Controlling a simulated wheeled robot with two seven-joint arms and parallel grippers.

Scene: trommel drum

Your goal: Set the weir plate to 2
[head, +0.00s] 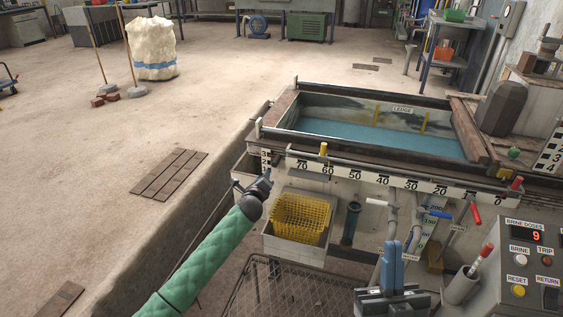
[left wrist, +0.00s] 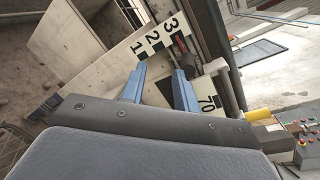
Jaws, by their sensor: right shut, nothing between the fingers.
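A short black-and-white scale marked 1, 2, 3 (left wrist: 153,36) is at the tank's left end; it also shows in the head view (head: 265,157). A dark, reddish-ended piece (left wrist: 181,42) lies beside its numbers, just beyond my left fingertips; I cannot tell whether it is the weir plate's handle or pointer, nor its exact setting. My left gripper (left wrist: 160,72) is open, its two blue fingers apart and nothing visibly held. In the head view it (head: 265,178) is just below the scale. My right gripper (head: 393,268) is shut and empty, in front of the tank.
The tank (head: 370,130) holds blue water and has a long numbered ruler (head: 380,178) along its front. A yellow basket (head: 300,215) sits below the ruler. Red and blue valve handles (head: 474,213) and a control box (head: 520,265) stand at the right.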

